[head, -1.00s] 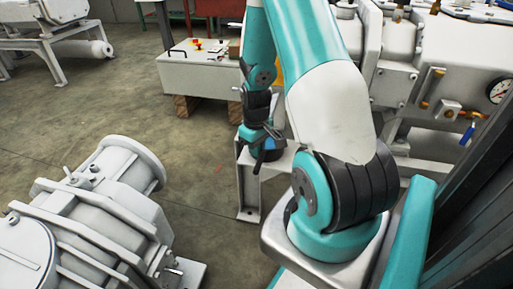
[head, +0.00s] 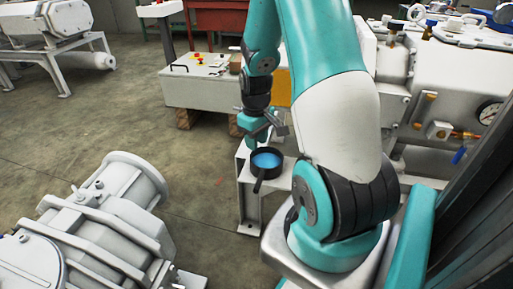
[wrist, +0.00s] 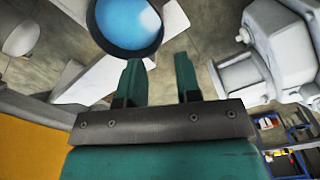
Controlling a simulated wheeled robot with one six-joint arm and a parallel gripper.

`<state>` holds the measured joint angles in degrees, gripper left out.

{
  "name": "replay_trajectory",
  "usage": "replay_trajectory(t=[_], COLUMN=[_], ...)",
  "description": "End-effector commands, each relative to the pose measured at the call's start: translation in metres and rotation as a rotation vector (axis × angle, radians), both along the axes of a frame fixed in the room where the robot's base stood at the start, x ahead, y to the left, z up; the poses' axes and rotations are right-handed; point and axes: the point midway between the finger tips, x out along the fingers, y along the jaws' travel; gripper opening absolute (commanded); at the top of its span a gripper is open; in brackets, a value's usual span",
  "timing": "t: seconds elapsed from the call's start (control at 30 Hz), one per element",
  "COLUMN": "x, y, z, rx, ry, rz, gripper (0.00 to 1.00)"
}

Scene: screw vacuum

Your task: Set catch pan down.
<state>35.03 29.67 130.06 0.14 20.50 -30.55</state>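The catch pan (head: 267,151) is a round, dark pan with blue inside and a short dark handle pointing toward the camera. It sits upright on the pale ledge of a metal stand (head: 246,195), in the middle of the head view. In the wrist view the pan (wrist: 128,22) is at the top, partly cut off by the frame edge. My gripper (wrist: 160,78) is open, its two teal fingers apart with nothing between them. The fingertips are close to the pan's rim but apart from it. In the head view the gripper is just behind and above the pan.
A large grey pump body (head: 105,215) stands on the floor at lower left. A white control box (head: 200,85) on wooden blocks is behind the gripper. A big white machine with a gauge (head: 489,112) fills the right. Concrete floor is clear at left centre.

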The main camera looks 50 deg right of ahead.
Motion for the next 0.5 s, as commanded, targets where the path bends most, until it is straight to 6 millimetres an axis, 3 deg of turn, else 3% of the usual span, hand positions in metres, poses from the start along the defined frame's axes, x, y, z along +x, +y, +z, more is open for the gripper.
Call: replay_trajectory(t=[0.1, 0.33, 0.43, 0.5], x=[0.000, 0.004, 0.019, 0.028], y=[0.000, 0.008, 0.045, 0.093], z=[0.014, 0.022, 0.045, 0.070], rx=[-0.001, 0.004, 0.028, 0.064], ry=[-0.001, -0.009, -0.045, -0.083], rz=[0.000, 0.013, 0.071, 0.142], gripper=[0.31, 0.31, 0.31, 0.31])
